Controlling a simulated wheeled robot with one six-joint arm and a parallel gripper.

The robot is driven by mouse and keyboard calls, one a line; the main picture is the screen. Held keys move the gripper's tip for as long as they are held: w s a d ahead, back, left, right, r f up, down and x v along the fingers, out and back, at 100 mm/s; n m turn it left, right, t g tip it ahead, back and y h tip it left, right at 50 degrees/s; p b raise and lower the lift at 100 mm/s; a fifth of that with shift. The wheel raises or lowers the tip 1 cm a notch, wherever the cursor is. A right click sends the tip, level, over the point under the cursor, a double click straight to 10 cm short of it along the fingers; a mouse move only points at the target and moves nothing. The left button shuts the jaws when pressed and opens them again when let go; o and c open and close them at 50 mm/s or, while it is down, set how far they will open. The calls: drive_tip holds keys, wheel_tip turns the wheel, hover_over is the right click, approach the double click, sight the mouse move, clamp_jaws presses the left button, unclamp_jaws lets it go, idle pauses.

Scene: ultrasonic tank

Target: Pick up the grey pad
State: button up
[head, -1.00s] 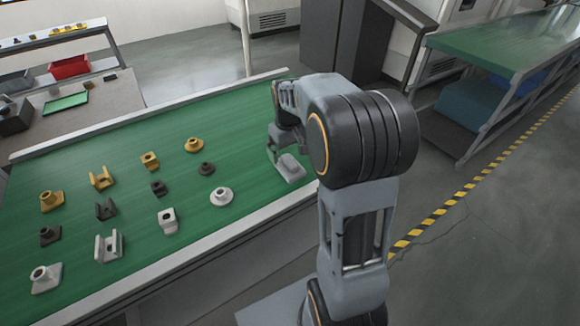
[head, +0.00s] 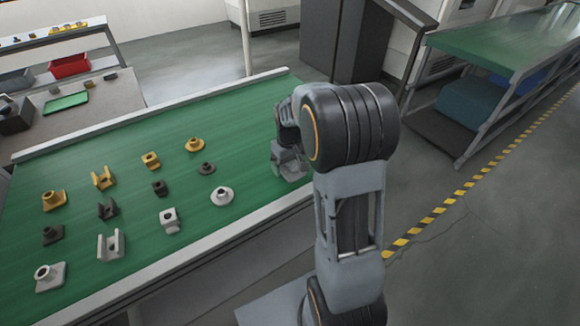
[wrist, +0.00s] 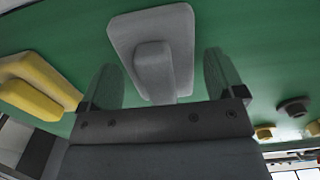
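The grey pad (wrist: 135,25) lies on the green table top in the wrist view, a flat plate with a raised block on it. My gripper (wrist: 163,72) is open, with one finger on each side of the pad's raised block and a gap on both sides. Nothing is held. In the head view my gripper (head: 288,165) is low over the right end of the table, and the pad is mostly or wholly hidden by it there.
A yellow pad (wrist: 40,85) lies left of the grey pad in the wrist view. In the head view, several yellow, dark and white parts stand in rows on the green table (head: 110,150), left of my arm. The table's far right corner is clear.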

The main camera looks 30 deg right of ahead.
drive_tip(key=c, duration=0.8)
drive_tip(key=shift+r, duration=0.15)
drive_tip(key=shift+r, duration=0.65)
drive_tip(key=s+a+r+b, duration=0.1)
drive_tip(key=s+a+r, duration=0.1)
drive_tip(key=a+r, duration=0.1)
drive_tip(key=s+a+r, duration=0.3)
drive_tip(key=a+r, duration=0.1)
drive_tip(key=s+a+r+b, duration=0.1)
drive_tip(key=s+a+r, duration=0.2)
drive_tip(key=a+r, duration=0.1)
drive_tip(key=shift+s+a+r+b, duration=0.15)
drive_tip(key=shift+r+b, duration=0.1)
drive_tip(key=shift+b, duration=0.05)
drive_tip(key=o, duration=0.4)
drive_tip(key=shift+c, duration=1.4)
